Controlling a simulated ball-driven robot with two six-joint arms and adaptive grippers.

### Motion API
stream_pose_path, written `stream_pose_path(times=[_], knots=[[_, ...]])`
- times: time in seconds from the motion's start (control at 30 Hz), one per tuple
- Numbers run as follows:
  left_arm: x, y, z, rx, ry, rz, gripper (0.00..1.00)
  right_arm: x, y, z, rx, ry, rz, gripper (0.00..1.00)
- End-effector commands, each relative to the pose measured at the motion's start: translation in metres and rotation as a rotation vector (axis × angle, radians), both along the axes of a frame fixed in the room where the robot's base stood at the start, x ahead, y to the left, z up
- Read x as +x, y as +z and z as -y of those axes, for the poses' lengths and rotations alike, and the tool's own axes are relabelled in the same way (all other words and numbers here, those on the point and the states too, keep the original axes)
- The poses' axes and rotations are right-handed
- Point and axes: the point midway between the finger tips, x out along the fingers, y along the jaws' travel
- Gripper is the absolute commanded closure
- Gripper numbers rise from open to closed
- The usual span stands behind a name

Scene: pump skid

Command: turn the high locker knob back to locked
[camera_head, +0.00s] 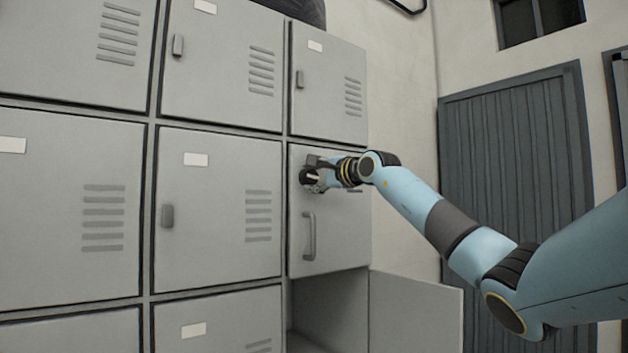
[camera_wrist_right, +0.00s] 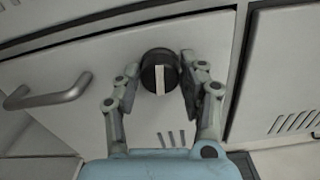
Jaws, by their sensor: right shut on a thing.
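The locker knob (camera_wrist_right: 147,74) is a round black dial with a white bar across it, on a grey locker door (camera_head: 335,235). In the right wrist view the white bar runs nearly upright, across the direction toward the door handle (camera_wrist_right: 47,94). My right gripper (camera_wrist_right: 158,70) is shut on the knob, one finger on each side. In the head view this gripper (camera_head: 313,176) is at the upper left of the door and hides most of the knob. The door looks closed, with its handle below the knob. My left gripper is not in view.
Below this door an open locker compartment (camera_head: 328,305) shows, its door (camera_head: 415,312) swung out to the right. Other closed grey lockers (camera_head: 75,205) fill the left. A dark ribbed door (camera_head: 515,150) stands in the wall at right. Space in front of the lockers looks clear.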

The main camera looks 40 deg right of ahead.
Motion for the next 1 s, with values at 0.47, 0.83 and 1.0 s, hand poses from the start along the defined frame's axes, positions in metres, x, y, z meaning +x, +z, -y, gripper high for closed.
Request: stream_pose_path(times=[0.47, 0.83, 1.0], knots=[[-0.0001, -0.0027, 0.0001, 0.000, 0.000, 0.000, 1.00, 0.0003, -0.0023, -0.0005, -0.161, 0.001, -0.021, 0.91], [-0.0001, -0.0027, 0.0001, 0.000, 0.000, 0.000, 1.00, 0.0004, -0.0028, -0.0005, -0.169, 0.001, -0.023, 0.91], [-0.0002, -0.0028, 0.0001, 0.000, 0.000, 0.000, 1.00, 0.0004, -0.0028, -0.0005, -0.168, 0.001, -0.023, 0.45]])
